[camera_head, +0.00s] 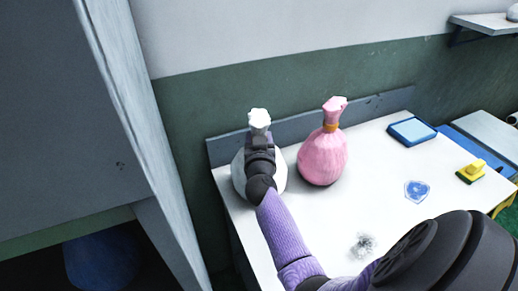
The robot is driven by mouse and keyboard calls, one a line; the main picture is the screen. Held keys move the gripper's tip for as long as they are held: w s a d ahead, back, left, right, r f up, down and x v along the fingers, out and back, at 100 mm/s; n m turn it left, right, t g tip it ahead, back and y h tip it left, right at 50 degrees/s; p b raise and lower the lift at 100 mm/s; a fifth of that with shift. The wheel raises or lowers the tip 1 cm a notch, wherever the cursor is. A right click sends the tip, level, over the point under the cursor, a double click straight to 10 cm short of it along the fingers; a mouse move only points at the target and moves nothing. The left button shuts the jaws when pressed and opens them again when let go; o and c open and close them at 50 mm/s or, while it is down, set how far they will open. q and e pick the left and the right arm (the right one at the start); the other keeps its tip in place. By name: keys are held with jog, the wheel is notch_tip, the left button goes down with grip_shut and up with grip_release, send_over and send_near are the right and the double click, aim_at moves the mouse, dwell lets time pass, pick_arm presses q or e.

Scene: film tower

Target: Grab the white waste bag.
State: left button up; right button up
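The white waste bag (239,178) stands on the white table at its left end. Its white gathered top (260,118) sticks up above my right gripper (259,138). My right arm reaches in from the lower right and covers the middle of the bag. The dark gripper is at the bag's neck. Its fingertips are hidden from this view, so I cannot tell whether they are closed on the neck. My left gripper is not in view.
A pink tied bag (322,158) stands close to the right. A blue box (412,131), a yellow sponge (471,171), a blue patch (416,191) and a grey tangle (363,245) are farther right on the table (370,160). A grey panel (70,110) fills the left.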

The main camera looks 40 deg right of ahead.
grip_shut()
dwell(1.0)
